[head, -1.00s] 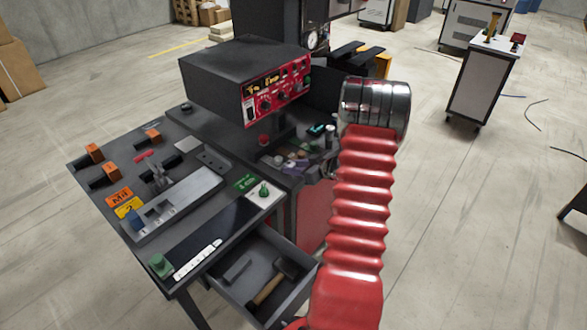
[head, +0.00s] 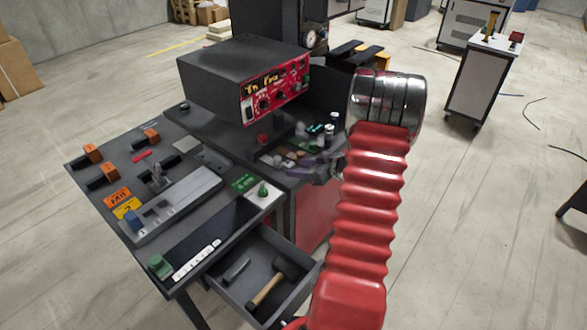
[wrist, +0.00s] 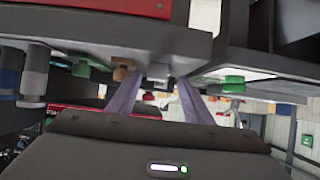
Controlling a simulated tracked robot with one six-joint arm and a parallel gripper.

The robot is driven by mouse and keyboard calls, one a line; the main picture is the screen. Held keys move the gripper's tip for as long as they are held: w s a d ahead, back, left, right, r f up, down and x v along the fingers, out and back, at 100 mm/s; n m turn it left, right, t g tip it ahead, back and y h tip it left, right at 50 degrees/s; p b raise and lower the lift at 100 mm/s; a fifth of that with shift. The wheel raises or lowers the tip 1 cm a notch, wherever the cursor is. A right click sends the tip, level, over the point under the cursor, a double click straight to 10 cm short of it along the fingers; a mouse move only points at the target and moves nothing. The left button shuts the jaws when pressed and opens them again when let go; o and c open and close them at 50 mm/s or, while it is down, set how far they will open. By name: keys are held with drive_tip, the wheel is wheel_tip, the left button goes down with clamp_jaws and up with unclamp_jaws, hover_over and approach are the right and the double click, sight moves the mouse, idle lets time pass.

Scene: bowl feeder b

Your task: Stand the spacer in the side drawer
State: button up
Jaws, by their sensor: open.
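The side drawer (head: 290,297) is pulled out below the bench in the head view. A wooden-handled hammer (head: 273,282) and a grey block (head: 236,269) lie in it. My gripper's purple jaws (head: 308,165) are at the parts tray, partly hidden by my red arm. In the wrist view the jaws (wrist: 158,86) are open, with a small pale part (wrist: 157,72) showing between or beyond them; I cannot tell its distance. Several small parts lie around there, including a brown one (wrist: 122,70) and grey cylinders (wrist: 34,72). I cannot tell which is the spacer.
The parts tray (head: 262,157) sits under the black control box (head: 215,83) with a red panel. The bench (head: 84,172) at left carries orange blocks, a grey fixture and a green knob (head: 262,190).

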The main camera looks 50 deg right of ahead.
drive_tip(key=v, duration=0.8)
drive_tip(key=shift+r, duration=0.15)
drive_tip(key=shift+d, duration=0.1)
drive_tip(key=w+a+r+n+g+y, duration=0.15)
drive_tip(key=a+r, duration=0.25)
drive_tip(key=a, duration=0.5)
drive_tip(key=w+a+r+g+y, duration=0.15)
drive_tip(key=a+r, duration=0.25)
drive_tip(key=a, duration=0.6)
drive_tip(key=a+r+g+y, duration=0.15)
drive_tip(key=a+r, duration=0.25)
drive_tip(key=a, duration=0.5)
drive_tip(key=s+a+r+m+g+h, duration=0.1)
drive_tip(key=s+a+r+h, duration=0.1)
drive_tip(key=s+a+r, duration=0.2)
drive_tip(key=s+a+r+m+g+h, duration=0.1)
drive_tip(key=s+a+r+h, duration=0.2)
drive_tip(key=s+a, duration=0.8)
drive_tip(key=shift+a+r, duration=0.4)
drive_tip(key=shift+a, duration=0.4)
